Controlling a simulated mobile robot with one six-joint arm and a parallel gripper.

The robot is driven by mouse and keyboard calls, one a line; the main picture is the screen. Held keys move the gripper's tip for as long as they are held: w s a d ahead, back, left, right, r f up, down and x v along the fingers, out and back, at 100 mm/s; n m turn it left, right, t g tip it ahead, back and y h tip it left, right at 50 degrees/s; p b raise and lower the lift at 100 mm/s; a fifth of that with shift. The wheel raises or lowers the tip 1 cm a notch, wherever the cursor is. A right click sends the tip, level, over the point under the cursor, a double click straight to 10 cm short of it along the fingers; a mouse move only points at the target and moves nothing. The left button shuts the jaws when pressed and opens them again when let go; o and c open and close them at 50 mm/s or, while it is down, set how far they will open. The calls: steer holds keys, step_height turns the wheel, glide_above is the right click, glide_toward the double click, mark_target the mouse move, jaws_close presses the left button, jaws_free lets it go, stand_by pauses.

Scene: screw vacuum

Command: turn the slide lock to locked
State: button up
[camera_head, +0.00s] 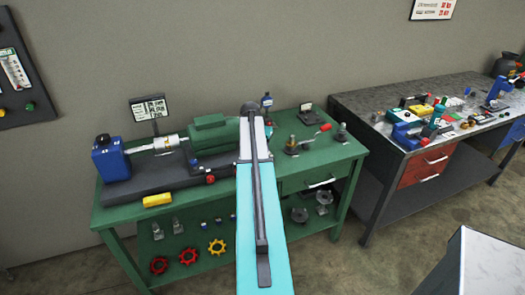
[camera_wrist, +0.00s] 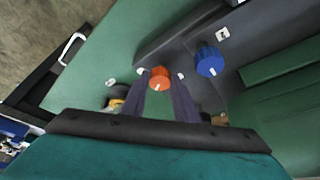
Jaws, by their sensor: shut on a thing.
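In the wrist view my gripper (camera_wrist: 162,76) has its two dark fingers on either side of an orange-red knob (camera_wrist: 160,72), shut on it. A small pale mark shows on the knob's near side. A blue knob (camera_wrist: 209,62) sits to the right on the dark base, apart from the fingers. No readable label tells which part is the slide lock or how it is set. In the head view my arm covers the gripper. A small red knob (camera_head: 211,180) shows at the front of the bench's dark machine base.
The green bench (camera_head: 220,205) carries a green motor (camera_head: 212,133), a blue box (camera_head: 111,160), a yellow block (camera_head: 157,200) and a red-handled lever (camera_head: 318,134). A drawer handle (camera_wrist: 70,48) shows upper left in the wrist view. A cluttered grey workbench (camera_head: 375,98) stands at the right.

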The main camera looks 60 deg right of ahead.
steer(key=m+b, duration=0.1)
steer(key=m+g+b, duration=0.1)
steer(key=m, duration=0.1)
steer(key=shift+w+d+m, duration=0.2)
steer(key=shift+m, duration=0.1)
steer(key=shift+m+g+b, duration=0.5)
steer(key=shift+m, duration=0.4)
steer(key=shift+r, duration=0.1)
steer(key=o, duration=1.1)
steer(key=shift+c, duration=0.2)
steer(key=shift+a, duration=0.1)
